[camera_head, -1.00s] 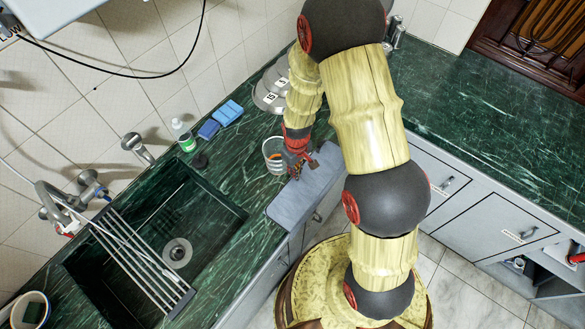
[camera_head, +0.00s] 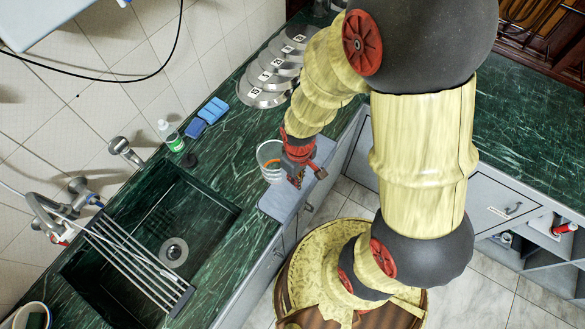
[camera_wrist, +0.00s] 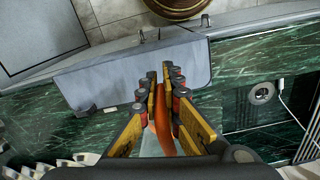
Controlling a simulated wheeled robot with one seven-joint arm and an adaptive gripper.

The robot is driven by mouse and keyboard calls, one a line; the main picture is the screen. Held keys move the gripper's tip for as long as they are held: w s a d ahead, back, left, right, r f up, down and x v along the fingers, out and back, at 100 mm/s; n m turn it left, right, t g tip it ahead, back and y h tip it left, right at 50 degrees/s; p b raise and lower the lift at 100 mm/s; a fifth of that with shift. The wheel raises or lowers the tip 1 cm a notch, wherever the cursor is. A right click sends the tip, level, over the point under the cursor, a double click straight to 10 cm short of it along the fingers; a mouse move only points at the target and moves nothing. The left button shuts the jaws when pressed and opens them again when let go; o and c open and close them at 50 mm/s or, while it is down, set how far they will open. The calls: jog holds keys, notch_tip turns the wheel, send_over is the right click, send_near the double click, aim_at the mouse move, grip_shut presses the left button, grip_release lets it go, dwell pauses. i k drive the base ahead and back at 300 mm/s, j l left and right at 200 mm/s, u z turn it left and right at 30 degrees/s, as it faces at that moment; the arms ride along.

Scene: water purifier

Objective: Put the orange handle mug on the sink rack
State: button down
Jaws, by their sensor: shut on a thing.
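The clear mug (camera_head: 268,160) with an orange handle is at the counter's front edge, right of the sink. My gripper (camera_head: 298,172) is at its right side. In the wrist view my gripper (camera_wrist: 168,75) has its fingers closed around the orange handle (camera_wrist: 163,127), and the fingers hide part of it. The mug's clear body is mostly hidden by the wrist there. I cannot tell whether the mug's base touches the counter. The sink rack (camera_head: 128,257), a row of metal bars, lies across the left part of the dark sink.
A grey board (camera_head: 282,203) lies at the counter edge below my gripper. Numbered metal lids (camera_head: 265,90), blue sponges (camera_head: 207,115) and a soap bottle (camera_head: 170,137) stand along the wall. The faucet (camera_head: 50,215) rises beside the rack. A bowl (camera_head: 30,316) is at bottom left.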

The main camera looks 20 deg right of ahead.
aim_at(129, 256)
jog(key=k+j+u, duration=0.2)
jog(key=j, duration=0.25)
jog(key=k+j+u, duration=0.2)
jog(key=j, duration=0.3)
jog(key=j+u, duration=0.15)
jog(key=j, duration=0.3)
jog(key=k+j+u, duration=0.2)
jog(key=j, duration=0.35)
jog(key=i, duration=0.1)
